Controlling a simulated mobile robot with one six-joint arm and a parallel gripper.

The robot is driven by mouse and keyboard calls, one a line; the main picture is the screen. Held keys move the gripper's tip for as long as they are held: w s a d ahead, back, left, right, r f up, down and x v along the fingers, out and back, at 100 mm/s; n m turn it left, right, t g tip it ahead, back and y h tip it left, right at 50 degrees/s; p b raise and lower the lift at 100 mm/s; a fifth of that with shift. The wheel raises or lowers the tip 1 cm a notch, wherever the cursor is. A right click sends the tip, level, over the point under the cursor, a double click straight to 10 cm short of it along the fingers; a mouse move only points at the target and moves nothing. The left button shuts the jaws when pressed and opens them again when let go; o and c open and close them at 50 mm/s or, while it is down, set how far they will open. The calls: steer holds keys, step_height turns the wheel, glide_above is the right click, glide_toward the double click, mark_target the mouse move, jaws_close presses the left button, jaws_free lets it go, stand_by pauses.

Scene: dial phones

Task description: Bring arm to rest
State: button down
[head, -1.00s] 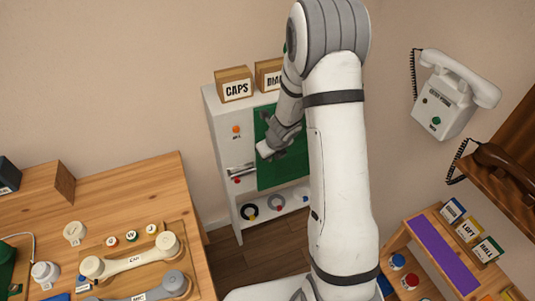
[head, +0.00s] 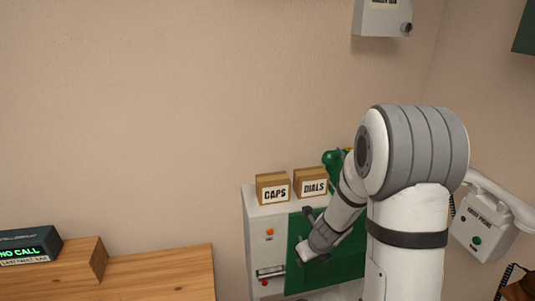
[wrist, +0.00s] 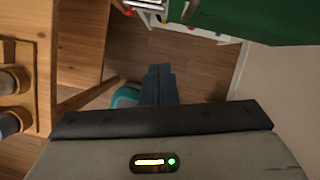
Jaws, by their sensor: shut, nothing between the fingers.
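My arm is folded over at the elbow in the head view, with the upper link standing tall and the forearm sloping down to the left. My gripper (head: 303,253) hangs in front of the left part of the green panel (head: 345,262) on the white cabinet (head: 257,229). In the wrist view my gripper (wrist: 161,72) has its dark fingers together, with nothing between them. It points over the wooden floor (wrist: 200,60). I cannot tell how far the fingertips are from the cabinet.
Boxes marked CAPS (head: 273,188) and DIALS (head: 310,183) stand on the cabinet. A wooden table (head: 165,275) is at left, with a NO CALL display (head: 28,247). A white wall phone (head: 485,222) hangs at right. A teal object (wrist: 125,97) is low beside the table.

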steer(key=s+a+r+n+b, duration=0.2)
steer(key=s+a+r+n, duration=0.2)
steer(key=s+r+n, duration=0.65)
steer(key=s+d+r+n+h, duration=0.1)
steer(key=s+d+r+n, duration=0.1)
steer(key=s+n, duration=0.4)
steer(key=s+d+r+n+b, duration=0.1)
steer(key=s+r+n, duration=0.3)
steer(key=n, duration=1)
steer(key=shift+s+d+r+g+h, duration=0.3)
steer(key=shift+s+d+h, duration=0.1)
steer(key=shift+s, duration=0.55)
steer(key=shift+n+b, duration=0.25)
steer(key=shift+b, duration=0.05)
